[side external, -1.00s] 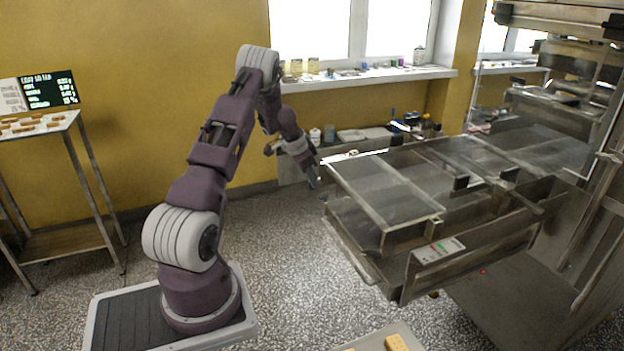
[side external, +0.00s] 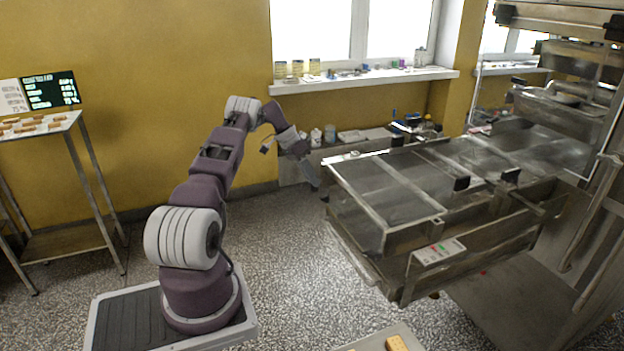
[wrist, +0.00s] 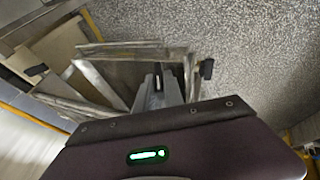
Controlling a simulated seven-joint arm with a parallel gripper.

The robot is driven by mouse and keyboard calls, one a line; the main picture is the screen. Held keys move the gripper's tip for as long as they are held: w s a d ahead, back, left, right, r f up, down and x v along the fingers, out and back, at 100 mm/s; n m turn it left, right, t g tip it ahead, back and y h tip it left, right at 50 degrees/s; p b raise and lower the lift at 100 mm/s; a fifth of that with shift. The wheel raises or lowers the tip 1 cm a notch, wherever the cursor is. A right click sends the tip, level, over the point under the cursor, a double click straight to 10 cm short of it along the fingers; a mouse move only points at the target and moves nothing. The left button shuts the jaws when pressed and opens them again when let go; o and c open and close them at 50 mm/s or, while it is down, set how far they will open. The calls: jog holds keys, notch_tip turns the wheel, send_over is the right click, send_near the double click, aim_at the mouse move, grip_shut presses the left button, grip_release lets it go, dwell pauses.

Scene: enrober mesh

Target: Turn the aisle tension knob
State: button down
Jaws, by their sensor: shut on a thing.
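The enrober's mesh bed (side external: 385,192) is a steel frame with mesh panels, on the right in the side external view; its frame also shows in the wrist view (wrist: 105,85). My gripper (side external: 317,184) is at the left end of this frame, low beside its corner. In the wrist view my gripper's two fingers (wrist: 160,82) point at the frame's end and are close together, shut on a small dark part between them. This is at the aisle tension knob's likely place, but the fingers hide most of it. I cannot see the knob's turn angle.
A dark block (wrist: 207,69) sticks out close to the right of my fingers. A control panel (side external: 438,251) is on the machine's front. A steel rack (side external: 62,122) with pieces on top stands at the left. The speckled floor (side external: 290,260) between is clear.

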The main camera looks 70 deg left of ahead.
dwell(0.3)
jog(key=c, duration=1.5)
grip_release()
jog(key=v, duration=0.7)
